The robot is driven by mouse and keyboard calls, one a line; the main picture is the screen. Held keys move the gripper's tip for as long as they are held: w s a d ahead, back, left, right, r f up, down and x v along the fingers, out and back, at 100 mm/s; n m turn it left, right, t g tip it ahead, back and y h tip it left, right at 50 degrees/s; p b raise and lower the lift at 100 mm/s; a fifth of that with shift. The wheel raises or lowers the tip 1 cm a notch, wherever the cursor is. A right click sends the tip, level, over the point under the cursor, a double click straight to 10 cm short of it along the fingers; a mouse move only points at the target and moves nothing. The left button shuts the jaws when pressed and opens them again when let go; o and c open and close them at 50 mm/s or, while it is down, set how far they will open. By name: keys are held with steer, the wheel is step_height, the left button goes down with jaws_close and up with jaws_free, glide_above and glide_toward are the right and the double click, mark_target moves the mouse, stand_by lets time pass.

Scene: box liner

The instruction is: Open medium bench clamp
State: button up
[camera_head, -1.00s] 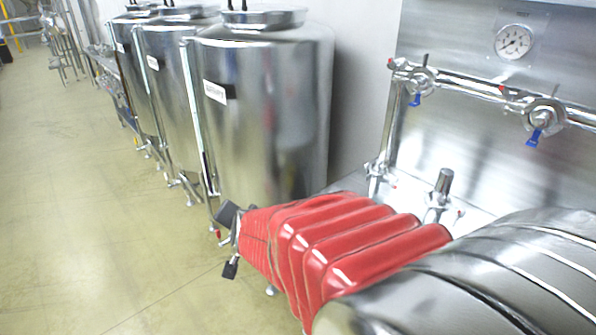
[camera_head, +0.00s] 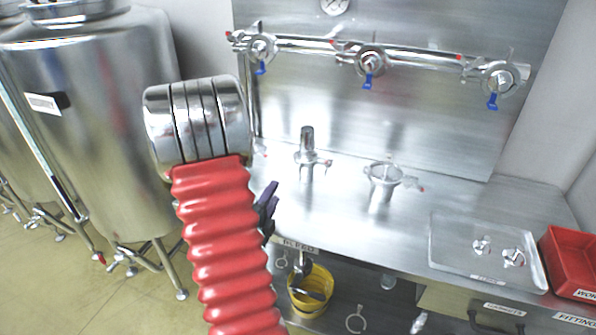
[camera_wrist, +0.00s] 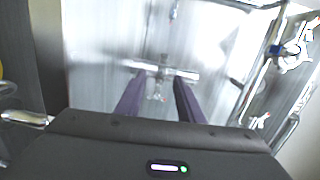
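Two metal bench fittings with clamps stand on the steel bench (camera_head: 330,215). One is a taller capped post (camera_head: 307,145) with a red-tipped clamp at its base; the other is a wider round cup (camera_head: 384,178), also with a red-tipped clamp. I cannot tell which is the medium one. My gripper (camera_head: 267,205) shows dark purple fingers near the bench's left front edge, partly hidden behind my red-sleeved arm. In the wrist view, my gripper (camera_wrist: 158,78) is open, its fingers apart and empty. A blurred metal fitting (camera_wrist: 158,88) appears beyond and between the fingertips.
A wall pipe (camera_head: 420,55) carries valves with blue handles. A grey tray (camera_head: 455,265) with small metal parts and a red bin (camera_head: 570,250) sit at right. A yellow bucket (camera_head: 312,300) is below the bench. A large steel tank (camera_head: 110,130) stands at left.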

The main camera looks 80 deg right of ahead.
mark_target(300, 171)
steer(key=s+m+g, duration=0.1)
steer(key=s, duration=0.2)
steer(key=shift+s+d+h, duration=0.15)
steer(key=shift+s+h, duration=0.05)
steer(key=shift+h, duration=0.1)
steer(key=shift+d, duration=0.1)
steer(key=d, duration=0.9)
steer(key=s+d, duration=0.1)
steer(key=d, duration=0.3)
steer(key=shift+d, duration=0.3)
steer(key=shift+f, duration=0.1)
jaws_close()
